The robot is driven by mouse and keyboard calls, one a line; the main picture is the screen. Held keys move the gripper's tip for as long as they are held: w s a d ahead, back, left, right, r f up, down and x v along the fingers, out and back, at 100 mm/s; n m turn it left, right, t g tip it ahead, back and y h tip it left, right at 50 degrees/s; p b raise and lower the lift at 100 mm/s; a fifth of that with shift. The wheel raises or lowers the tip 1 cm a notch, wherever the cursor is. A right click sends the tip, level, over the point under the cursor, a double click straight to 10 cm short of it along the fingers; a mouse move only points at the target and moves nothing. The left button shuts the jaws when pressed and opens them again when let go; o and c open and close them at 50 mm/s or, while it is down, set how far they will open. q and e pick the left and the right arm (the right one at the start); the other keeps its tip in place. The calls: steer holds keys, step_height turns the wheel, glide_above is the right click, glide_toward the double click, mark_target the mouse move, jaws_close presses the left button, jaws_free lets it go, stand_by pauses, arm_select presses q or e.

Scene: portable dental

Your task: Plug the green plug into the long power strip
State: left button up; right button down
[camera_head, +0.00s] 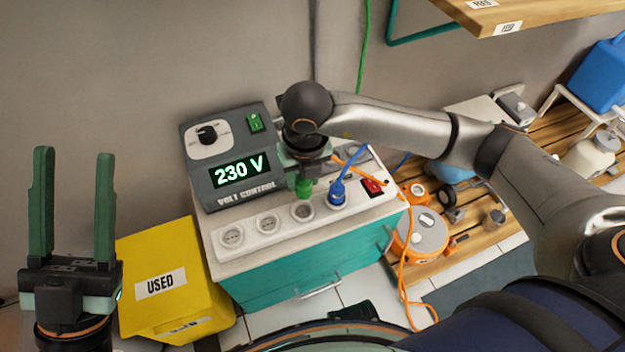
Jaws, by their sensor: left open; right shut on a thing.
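The long power strip (283,226) is white and lies along the front of a cabinet top. It has a row of round sockets and a red switch (372,187) at its right end. My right gripper (303,180) points down over the strip and is shut on the green plug (303,188). The plug is just above or at a socket (302,210) left of the blue plug; I cannot tell whether they touch. The blue plug (337,196) sits in the strip. My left gripper (73,210) is open and empty at the far left, pointing up.
The voltage control box (228,150), showing 230 V, stands behind the strip. A yellow box (170,285) marked USED is left of the teal cabinet (290,275). An orange cable (402,275) hangs at the right, near an orange and grey device (422,232). A wooden shelf (540,12) is upper right.

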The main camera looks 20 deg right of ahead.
mark_target(302, 196)
steer(key=shift+w+a+f+n, duration=0.1)
steer(key=shift+a+f+n, duration=0.05)
steer(key=shift+a+n, duration=0.15)
step_height(302, 196, down, 4)
steer(key=b, duration=0.3)
steer(key=shift+d+f, duration=0.1)
steer(key=shift+f, duration=0.1)
steer(key=shift+f+b, duration=0.7)
steer(key=shift+f+b, duration=0.8)
steer(key=shift+f, duration=0.2)
stand_by(0.5)
steer(key=shift+c, duration=1.8)
jaws_free()
steer(key=shift+r, duration=0.1)
